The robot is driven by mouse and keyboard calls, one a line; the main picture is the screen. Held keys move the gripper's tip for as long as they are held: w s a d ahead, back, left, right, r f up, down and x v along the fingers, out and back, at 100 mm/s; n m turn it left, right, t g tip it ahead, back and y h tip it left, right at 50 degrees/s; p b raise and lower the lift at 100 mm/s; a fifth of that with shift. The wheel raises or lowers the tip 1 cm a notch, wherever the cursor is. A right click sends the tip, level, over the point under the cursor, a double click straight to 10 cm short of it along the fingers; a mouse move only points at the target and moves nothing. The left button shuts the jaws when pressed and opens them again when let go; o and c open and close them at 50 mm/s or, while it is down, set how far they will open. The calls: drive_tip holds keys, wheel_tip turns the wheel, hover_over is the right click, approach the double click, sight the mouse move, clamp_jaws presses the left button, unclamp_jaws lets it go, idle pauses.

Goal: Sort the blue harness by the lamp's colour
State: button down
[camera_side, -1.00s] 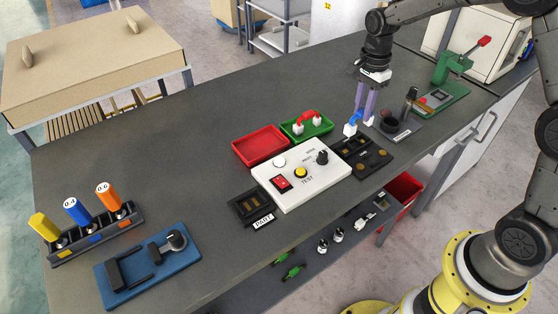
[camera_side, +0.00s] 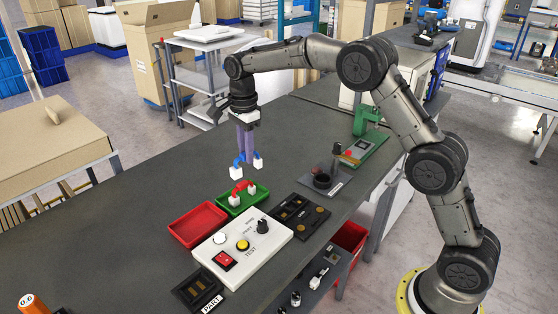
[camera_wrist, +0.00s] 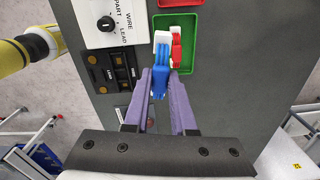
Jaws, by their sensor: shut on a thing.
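The blue harness (camera_side: 238,161), a blue lead with white end blocks, hangs in my gripper (camera_side: 247,158). My purple fingers are shut on it above the bench, beyond the green tray (camera_side: 262,200). In the wrist view the blue harness (camera_wrist: 159,80) is between the fingertips and overlaps the green tray (camera_wrist: 187,67). A red harness (camera_side: 243,187) with white ends lies in that tray. The red tray (camera_side: 181,234) beside it looks empty. The lamp (camera_side: 219,238) on the white test box (camera_side: 273,240) looks white; I see no red or green in it.
The box also has a yellow button (camera_side: 243,244), a red switch (camera_side: 224,261) and a black knob (camera_side: 262,226). Black fixtures (camera_side: 300,211) stand right of it, with a green press (camera_side: 366,143) farther back. The bench left of the trays is clear.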

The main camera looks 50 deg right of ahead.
drive_tip(key=w+a+f+n, duration=0.1)
drive_tip(key=w+a+f, duration=0.1)
drive_tip(key=w+a, duration=0.5)
drive_tip(key=shift+n, duration=0.5)
drive_tip(key=shift+s+a+f, duration=0.3)
drive_tip(key=shift+a+f, duration=0.95)
drive_tip(key=shift+f, duration=0.1)
drive_tip(key=shift+s+a+f, duration=0.35)
drive_tip(key=shift+a+f, duration=0.9)
drive_tip(key=shift+f, duration=0.15)
drive_tip(key=shift+s+a+f, duration=0.3)
drive_tip(key=shift+a+f, duration=0.95)
drive_tip(key=shift+f, duration=0.1)
drive_tip(key=shift+f, duration=1)
drive_tip(key=c, duration=0.7)
unclamp_jaws()
drive_tip(key=shift+o, duration=0.2)
wheel_tip(320, 180, up, 7)
